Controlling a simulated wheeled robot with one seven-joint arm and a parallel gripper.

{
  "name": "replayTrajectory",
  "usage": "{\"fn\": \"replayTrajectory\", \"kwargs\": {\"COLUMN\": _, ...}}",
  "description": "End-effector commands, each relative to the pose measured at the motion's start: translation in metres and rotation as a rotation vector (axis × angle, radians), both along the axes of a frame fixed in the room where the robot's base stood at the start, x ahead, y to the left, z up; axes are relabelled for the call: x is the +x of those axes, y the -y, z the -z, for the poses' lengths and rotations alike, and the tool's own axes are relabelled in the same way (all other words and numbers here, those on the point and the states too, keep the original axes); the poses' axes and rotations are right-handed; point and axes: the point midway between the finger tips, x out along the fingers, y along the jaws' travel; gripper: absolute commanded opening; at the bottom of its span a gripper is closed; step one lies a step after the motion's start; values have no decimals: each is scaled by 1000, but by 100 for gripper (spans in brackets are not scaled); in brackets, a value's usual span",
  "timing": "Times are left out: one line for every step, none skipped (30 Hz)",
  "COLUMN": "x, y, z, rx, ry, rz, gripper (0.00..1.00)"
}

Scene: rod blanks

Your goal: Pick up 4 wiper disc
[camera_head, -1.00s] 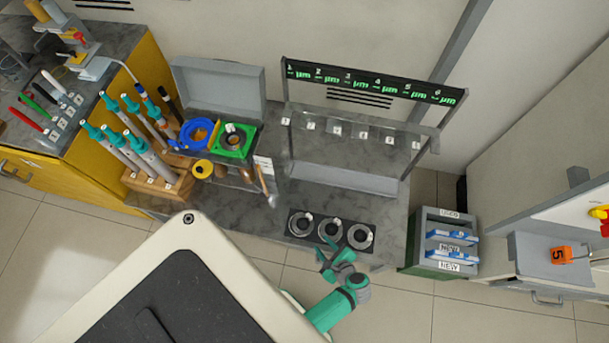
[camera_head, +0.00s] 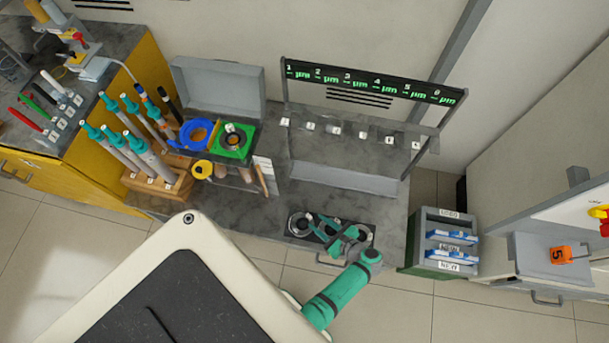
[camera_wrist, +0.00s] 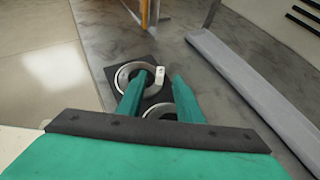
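A black tray (camera_head: 292,236) near the front edge of the grey bench holds ring-shaped metal discs. The left ring (camera_head: 300,224) is clear of my gripper in the head view, the right ring (camera_head: 363,234) is partly covered, and the middle one is mostly hidden. My green gripper (camera_head: 331,226) is over the tray with its fingers apart and nothing seen between them. In the wrist view, one ring with a small white tag (camera_wrist: 160,73) lies beyond the fingertips (camera_wrist: 161,76). Another ring (camera_wrist: 158,111) shows between the fingers. I cannot read the tag or tell which disc is the wiper disc.
A measuring rack (camera_head: 345,180) with numbered displays stands behind the tray. A blue ring holder (camera_head: 191,141) and green ring holder (camera_head: 235,153) sit back left, near a wooden block (camera_head: 165,188) of upright tools. A green drawer unit (camera_head: 420,256) stands right of the bench.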

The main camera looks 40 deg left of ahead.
Motion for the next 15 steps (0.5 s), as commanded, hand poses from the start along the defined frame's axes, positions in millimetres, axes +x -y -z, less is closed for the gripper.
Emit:
{"fn": "replayTrajectory", "kwargs": {"x": 0, "y": -5, "z": 3, "rx": 0, "ry": 0, "rz": -2, "gripper": 33}}
{"fn": "replayTrajectory", "kwargs": {"x": 0, "y": -8, "z": 5, "rx": 0, "ry": -1, "rz": -3, "gripper": 33}}
{"fn": "replayTrajectory", "kwargs": {"x": 1, "y": -13, "z": 9, "rx": 0, "ry": -1, "rz": -2, "gripper": 33}}
{"fn": "replayTrajectory", "kwargs": {"x": 1, "y": -17, "z": 11, "rx": 1, "ry": -1, "rz": -3, "gripper": 33}}
{"fn": "replayTrajectory", "kwargs": {"x": 1, "y": -21, "z": 14, "rx": 1, "ry": -2, "rz": -4, "gripper": 33}}
{"fn": "replayTrajectory", "kwargs": {"x": 2, "y": -26, "z": 17, "rx": 0, "ry": -1, "rz": -3, "gripper": 33}}
{"fn": "replayTrajectory", "kwargs": {"x": 2, "y": -29, "z": 18, "rx": 0, "ry": 0, "rz": -4, "gripper": 33}}
{"fn": "replayTrajectory", "kwargs": {"x": 2, "y": -32, "z": 20, "rx": 0, "ry": 0, "rz": -4, "gripper": 33}}
{"fn": "replayTrajectory", "kwargs": {"x": 2, "y": -35, "z": 21, "rx": 0, "ry": 1, "rz": -3, "gripper": 33}}
{"fn": "replayTrajectory", "kwargs": {"x": 3, "y": -37, "z": 22, "rx": 1, "ry": 1, "rz": -3, "gripper": 33}}
{"fn": "replayTrajectory", "kwargs": {"x": 3, "y": -38, "z": 23, "rx": 0, "ry": 1, "rz": -2, "gripper": 33}}
{"fn": "replayTrajectory", "kwargs": {"x": 3, "y": -39, "z": 24, "rx": 0, "ry": 1, "rz": 0, "gripper": 33}}
{"fn": "replayTrajectory", "kwargs": {"x": 3, "y": -40, "z": 24, "rx": 0, "ry": 1, "rz": 0, "gripper": 33}}
{"fn": "replayTrajectory", "kwargs": {"x": 3, "y": -40, "z": 25, "rx": 0, "ry": 1, "rz": 0, "gripper": 33}}
{"fn": "replayTrajectory", "kwargs": {"x": 3, "y": -40, "z": 25, "rx": 0, "ry": 1, "rz": 0, "gripper": 33}}
